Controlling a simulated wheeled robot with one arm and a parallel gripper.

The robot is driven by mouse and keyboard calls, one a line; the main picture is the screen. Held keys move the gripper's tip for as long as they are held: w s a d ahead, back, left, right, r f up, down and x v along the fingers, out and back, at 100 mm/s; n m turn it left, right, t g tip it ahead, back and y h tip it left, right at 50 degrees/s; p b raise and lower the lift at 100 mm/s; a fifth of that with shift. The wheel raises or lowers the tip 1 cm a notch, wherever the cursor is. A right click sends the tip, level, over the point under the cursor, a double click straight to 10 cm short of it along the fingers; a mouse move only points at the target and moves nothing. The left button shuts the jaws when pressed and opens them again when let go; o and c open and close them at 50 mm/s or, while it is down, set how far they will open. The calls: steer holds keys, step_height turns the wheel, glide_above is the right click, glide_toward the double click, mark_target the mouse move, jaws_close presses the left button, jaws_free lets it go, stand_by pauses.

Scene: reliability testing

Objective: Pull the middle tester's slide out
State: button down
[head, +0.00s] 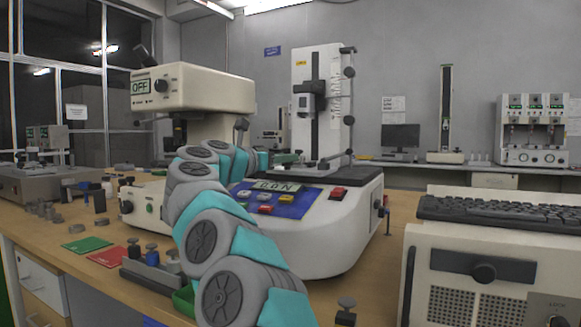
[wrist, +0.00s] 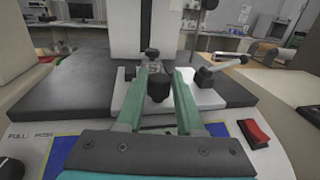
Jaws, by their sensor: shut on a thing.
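The middle tester (head: 335,235) has a rounded white body, a blue button panel and a tall white column behind. A dark slab tops its body; the tester's column also shows in the wrist view (wrist: 158,25). On the slab lies a pale slide plate (wrist: 208,97) with a dark knob (wrist: 159,86) standing on it. My gripper (wrist: 164,72) reaches over the slab from the front. Its two green fingers are shut on the knob, one on each side. In the head view, my gripper (head: 288,158) is small and partly hidden by my arm.
A cream tester with an OFF display (head: 190,88) stands close on the left. A cream cabinet with a keyboard (head: 500,212) stands close on the right. A lever (wrist: 215,70) lies right of the fingers. Green (head: 88,244) and red (head: 108,257) mats lie front left.

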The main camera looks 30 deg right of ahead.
steer(key=b+v, duration=0.1)
steer(key=v, duration=0.1)
steer(key=b+v, duration=0.1)
steer(key=v, duration=0.1)
steer(key=shift+s+a, duration=0.25)
steer(key=shift+s, duration=0.3)
steer(key=shift+s+a, duration=0.15)
steer(key=c, duration=0.5)
jaws_free()
steer(key=v, duration=0.7)
steer(key=shift+s+a, duration=0.1)
steer(key=shift+a, duration=0.25)
